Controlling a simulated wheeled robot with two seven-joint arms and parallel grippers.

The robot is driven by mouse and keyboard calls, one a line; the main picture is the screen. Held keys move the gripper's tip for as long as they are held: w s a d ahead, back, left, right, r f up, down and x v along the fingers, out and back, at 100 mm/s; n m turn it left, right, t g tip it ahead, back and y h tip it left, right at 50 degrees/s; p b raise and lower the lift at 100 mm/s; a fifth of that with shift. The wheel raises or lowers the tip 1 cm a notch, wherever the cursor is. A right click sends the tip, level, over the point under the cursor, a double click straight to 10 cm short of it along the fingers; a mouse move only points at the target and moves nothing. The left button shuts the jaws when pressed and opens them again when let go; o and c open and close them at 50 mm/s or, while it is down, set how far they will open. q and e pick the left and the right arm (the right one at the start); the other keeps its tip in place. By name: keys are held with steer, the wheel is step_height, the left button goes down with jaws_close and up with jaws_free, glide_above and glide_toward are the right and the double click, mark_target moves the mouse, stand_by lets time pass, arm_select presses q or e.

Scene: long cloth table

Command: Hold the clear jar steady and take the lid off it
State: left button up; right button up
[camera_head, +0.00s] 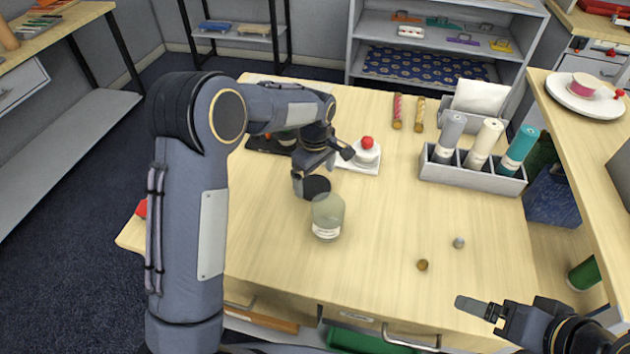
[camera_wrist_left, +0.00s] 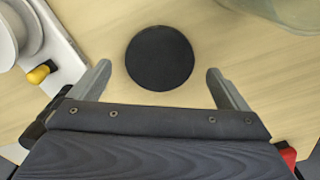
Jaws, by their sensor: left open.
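The clear jar (camera_head: 327,217) stands upright on the table, with a pale label low on its side. No lid shows on top of it. A flat black round disc (camera_head: 317,187) lies on the table just behind the jar; I cannot tell if it is the lid or a mat. My left gripper (camera_head: 322,168) is open and empty above the disc. In the left wrist view the disc (camera_wrist_left: 160,58) shows between the open fingers (camera_wrist_left: 158,72), and the jar (camera_wrist_left: 290,8) is cut off at the top right. My right gripper (camera_head: 480,307) is low at the right, away from the jar.
A white board with a red-knobbed item (camera_head: 367,152) lies behind the left gripper. A grey rack (camera_head: 470,178) of rolls stands at the right rear. A grey ball (camera_head: 459,243) and a brown ball (camera_head: 422,265) lie right of the jar. The table's front middle is clear.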

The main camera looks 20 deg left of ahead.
mark_target(315, 186)
arm_select(q)
step_height(315, 186, up, 9)
steer(key=s+a+r+m+h, duration=0.1)
steer(key=s+a+r+m, duration=0.1)
steer(key=s+a+r, duration=0.25)
steer(key=s+a+r+m+t+h, duration=0.2)
steer(key=s+r+m, duration=0.1)
steer(key=s, duration=0.8)
steer(key=s+f+m+t, duration=0.1)
steer(key=s+f+m, duration=0.1)
steer(key=s, duration=0.6)
steer(key=s+d+f+m+t, duration=0.1)
steer(key=s+m, duration=0.3)
steer(key=s, duration=0.4)
steer(key=shift+f+t+h, duration=0.4)
steer(key=shift+f+t, duration=0.3)
steer(key=shift+t, duration=0.1)
